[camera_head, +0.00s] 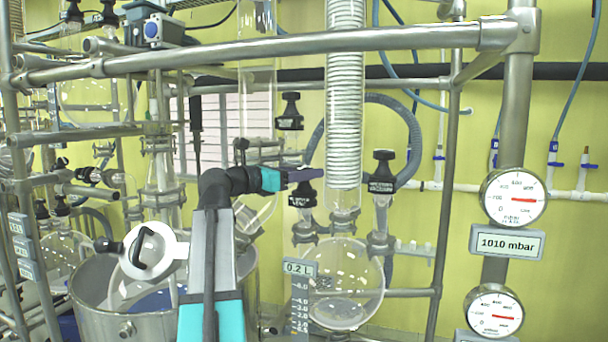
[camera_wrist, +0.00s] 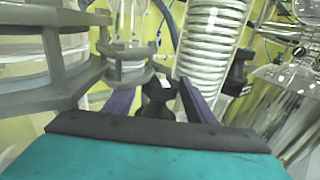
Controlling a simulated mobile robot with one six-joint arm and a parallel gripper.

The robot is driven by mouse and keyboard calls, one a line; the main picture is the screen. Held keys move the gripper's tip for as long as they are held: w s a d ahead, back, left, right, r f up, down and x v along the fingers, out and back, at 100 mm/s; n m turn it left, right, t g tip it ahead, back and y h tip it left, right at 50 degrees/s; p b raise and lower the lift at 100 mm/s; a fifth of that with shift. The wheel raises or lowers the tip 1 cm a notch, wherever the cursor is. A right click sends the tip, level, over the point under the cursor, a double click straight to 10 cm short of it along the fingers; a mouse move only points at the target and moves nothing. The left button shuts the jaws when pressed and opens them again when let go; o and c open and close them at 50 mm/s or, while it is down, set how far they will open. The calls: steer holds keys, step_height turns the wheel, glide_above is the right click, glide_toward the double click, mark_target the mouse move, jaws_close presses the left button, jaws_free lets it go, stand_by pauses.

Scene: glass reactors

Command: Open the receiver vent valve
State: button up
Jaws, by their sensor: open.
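A black valve knob with a small unreadable label (camera_head: 303,195) stands on the glassware above the round receiver flask (camera_head: 345,285). It seems to be the receiver vent valve. My gripper (camera_head: 304,173), with a teal body and dark purple fingers, reaches in from the left at the knob's top. In the wrist view my gripper (camera_wrist: 155,92) is open, with a black knob (camera_wrist: 158,98) in the gap between its fingers. I cannot tell whether either finger touches it. The knob's lower part is hidden behind the gripper body there.
Another labelled black knob (camera_head: 382,172) stands to the right, past the coiled condenser (camera_head: 345,100). A further black knob (camera_head: 290,110) is above my gripper. A metal rail (camera_head: 270,48) crosses overhead. Pressure gauges (camera_head: 514,197) are at the right, a steel vessel (camera_head: 95,290) at the lower left.

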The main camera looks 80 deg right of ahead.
steer(key=c, duration=0.9)
steer(key=shift+o, duration=0.2)
steer(key=shift+s+a, duration=0.1)
steer(key=shift+r+n+t+h+p, duration=0.1)
steer(key=shift+n+t+h+p, duration=0.25)
steer(key=shift+p, duration=0.45)
steer(key=n+t+h+p, duration=0.2)
steer(key=n+t+p, duration=0.1)
steer(key=p, duration=0.3)
steer(key=shift+t+h, duration=0.25)
steer(key=shift+t, duration=0.3)
steer(key=shift+a+n+t+h+p, duration=0.1)
steer(key=shift+n+t+h+p, duration=0.2)
steer(key=shift+n+t+p, duration=0.25)
steer(key=shift+t, duration=0.45)
steer(key=shift+n+t+h, duration=0.3)
steer(key=shift+n+t, duration=0.1)
